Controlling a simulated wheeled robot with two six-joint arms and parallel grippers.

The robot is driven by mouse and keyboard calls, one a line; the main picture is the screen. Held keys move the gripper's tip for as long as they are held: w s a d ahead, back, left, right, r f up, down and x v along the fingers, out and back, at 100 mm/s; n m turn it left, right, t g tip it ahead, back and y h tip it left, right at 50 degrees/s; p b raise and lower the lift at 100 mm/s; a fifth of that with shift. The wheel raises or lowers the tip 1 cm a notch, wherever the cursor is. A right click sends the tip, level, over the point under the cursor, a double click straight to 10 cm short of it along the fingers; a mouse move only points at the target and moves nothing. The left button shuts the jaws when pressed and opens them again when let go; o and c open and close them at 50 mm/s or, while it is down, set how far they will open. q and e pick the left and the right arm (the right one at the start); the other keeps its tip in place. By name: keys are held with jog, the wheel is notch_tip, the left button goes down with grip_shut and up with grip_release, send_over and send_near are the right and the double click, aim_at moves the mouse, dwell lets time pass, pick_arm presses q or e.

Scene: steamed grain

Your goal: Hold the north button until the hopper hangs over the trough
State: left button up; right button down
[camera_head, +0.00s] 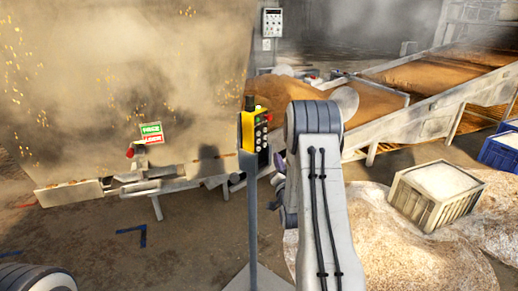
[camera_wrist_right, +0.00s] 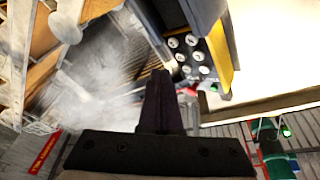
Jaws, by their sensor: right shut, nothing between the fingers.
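A yellow and black control box (camera_head: 255,131) with several buttons stands on a grey post in the head view. Its button face also shows in the right wrist view (camera_wrist_right: 217,45), with pale round buttons in rows. Which button is north cannot be read. My right gripper (camera_wrist_right: 158,76) is shut and empty, its fingertips just beside the lower buttons; I cannot tell whether they touch. In the head view it is largely hidden by my right arm. A long sloping trough (camera_head: 430,107) with brown grain lies at the right. I cannot clearly make out the hopper. My left gripper is out of view.
A pale crate (camera_head: 432,208) of white material rests on a grain heap (camera_head: 400,250) at the right. A blue crate (camera_head: 502,150) stands at the right edge. A green and red sign (camera_head: 151,132) stands at the left. Steam or dust blurs the left and back.

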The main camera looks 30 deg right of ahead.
aim_at(258, 149)
jog(key=shift+w+a, duration=0.25)
jog(key=shift+w, duration=0.5)
jog(key=shift+w+a, duration=0.25)
jog(key=shift+w, duration=0.5)
jog(key=shift+w+a, duration=0.25)
jog(key=shift+w, duration=0.5)
jog(key=shift+w+b, duration=0.1)
jog(key=shift+b, duration=0.3)
jog(key=shift+w+a, duration=0.15)
jog(key=shift+w, duration=0.1)
